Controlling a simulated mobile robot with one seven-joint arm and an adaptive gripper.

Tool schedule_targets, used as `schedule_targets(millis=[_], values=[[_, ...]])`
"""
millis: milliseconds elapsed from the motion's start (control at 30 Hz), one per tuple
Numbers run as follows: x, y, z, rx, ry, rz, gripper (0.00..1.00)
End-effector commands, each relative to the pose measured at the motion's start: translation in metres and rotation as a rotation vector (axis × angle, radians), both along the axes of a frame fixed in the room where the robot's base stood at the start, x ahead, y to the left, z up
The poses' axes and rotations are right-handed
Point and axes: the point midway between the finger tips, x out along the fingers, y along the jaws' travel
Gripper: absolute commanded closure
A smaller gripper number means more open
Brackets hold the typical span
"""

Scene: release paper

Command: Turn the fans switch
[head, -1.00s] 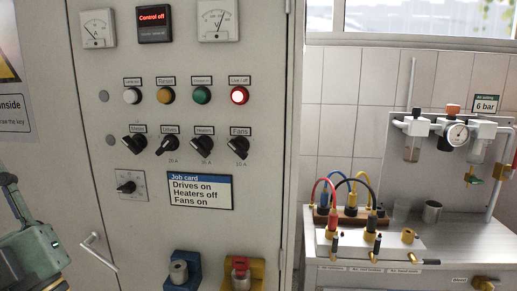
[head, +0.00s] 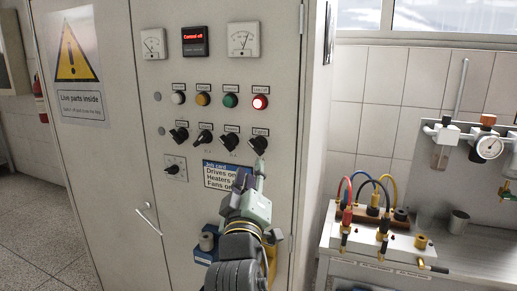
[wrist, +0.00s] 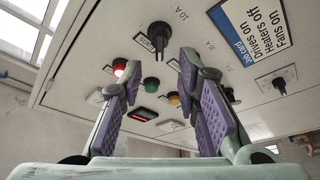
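The fans switch (head: 259,143) is a black rotary knob at the right end of a row of similar knobs on the grey cabinet, below the lit red lamp (head: 260,102). My gripper (head: 251,178) is in front of the panel, just below this knob. In the wrist view the fans switch (wrist: 159,37) shows between and beyond the open purple-padded fingers (wrist: 161,90). The fingers look empty, with a gap to the knob; contact is not visible. The job card (head: 214,170) reads fans on and is partly hidden by my gripper in the head view.
The heaters knob (head: 230,141) is close to the left of the fans switch. A green lamp (head: 230,100) is above it. A door handle (head: 149,220) sticks out at lower left. A bench with coloured cables (head: 372,195) stands to the right.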

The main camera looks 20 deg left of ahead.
Motion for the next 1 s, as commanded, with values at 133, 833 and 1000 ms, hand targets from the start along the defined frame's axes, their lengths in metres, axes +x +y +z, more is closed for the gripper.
schedule_targets(millis=[133,833,1000], values=[[0.028,0.007,0.012,-0.002,0.001,-0.002,0.70],[0.083,0.022,0.025,0.002,-0.002,0.002,0.70],[0.082,0.021,0.025,0.002,-0.002,0.002,0.79]])
